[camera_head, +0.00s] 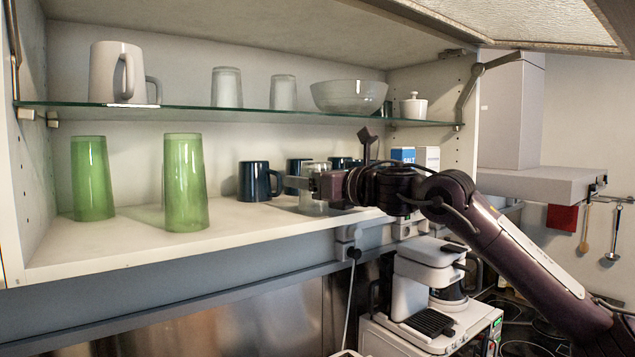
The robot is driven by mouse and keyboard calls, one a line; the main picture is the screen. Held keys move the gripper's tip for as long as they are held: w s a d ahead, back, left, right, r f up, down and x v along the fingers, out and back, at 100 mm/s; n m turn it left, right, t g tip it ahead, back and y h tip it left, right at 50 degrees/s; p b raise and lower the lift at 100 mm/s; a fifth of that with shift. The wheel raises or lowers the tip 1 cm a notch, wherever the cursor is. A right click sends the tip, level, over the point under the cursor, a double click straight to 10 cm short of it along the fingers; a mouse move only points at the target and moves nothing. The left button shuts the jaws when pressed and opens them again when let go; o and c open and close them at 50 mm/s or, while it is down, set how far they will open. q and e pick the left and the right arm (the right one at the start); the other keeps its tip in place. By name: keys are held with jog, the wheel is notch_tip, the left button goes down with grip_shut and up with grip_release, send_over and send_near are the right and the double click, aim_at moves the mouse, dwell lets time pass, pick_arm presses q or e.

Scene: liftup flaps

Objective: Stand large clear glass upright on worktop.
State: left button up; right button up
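A clear glass (312,207) stands upright on the cabinet's lower shelf, partly hidden by my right gripper (318,183). The gripper reaches in from the right at the glass's height. Its fingers overlap the glass in the picture, and I cannot tell whether they touch or grip it. Two more clear glasses, a taller one (226,88) and a shorter one (283,93), stand on the upper glass shelf. The worktop is mostly hidden below the cabinet. My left gripper is not in view.
Two green glasses (185,185) and several dark blue mugs (254,181) stand on the lower shelf. A white mug (112,75) and a bowl (348,97) are above. The raised flap (540,22) hangs overhead. A coffee machine (428,290) stands below my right arm.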

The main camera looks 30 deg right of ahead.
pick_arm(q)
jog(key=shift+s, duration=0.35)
pick_arm(e)
jog(key=c, duration=0.7)
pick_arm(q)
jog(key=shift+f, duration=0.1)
pick_arm(e)
jog(key=shift+r+b, duration=0.15)
jog(key=shift+b, duration=0.3)
notch_tip(320, 180, up, 7)
jog(key=shift+s+a+f+b, duration=0.1)
jog(key=shift+f+b, duration=0.1)
jog(key=shift+b, duration=0.75)
pick_arm(q)
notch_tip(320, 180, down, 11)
jog(key=b, duration=0.8)
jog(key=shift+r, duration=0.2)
pick_arm(e)
jog(key=a+v, duration=0.1)
jog(key=v, duration=0.5)
jog(key=a+v, duration=0.1)
jog(key=v, duration=0.6)
jog(key=s+a+v, duration=0.1)
jog(key=v, duration=0.5)
jog(key=shift+s+a, duration=0.1)
jog(key=shift+s, duration=0.15)
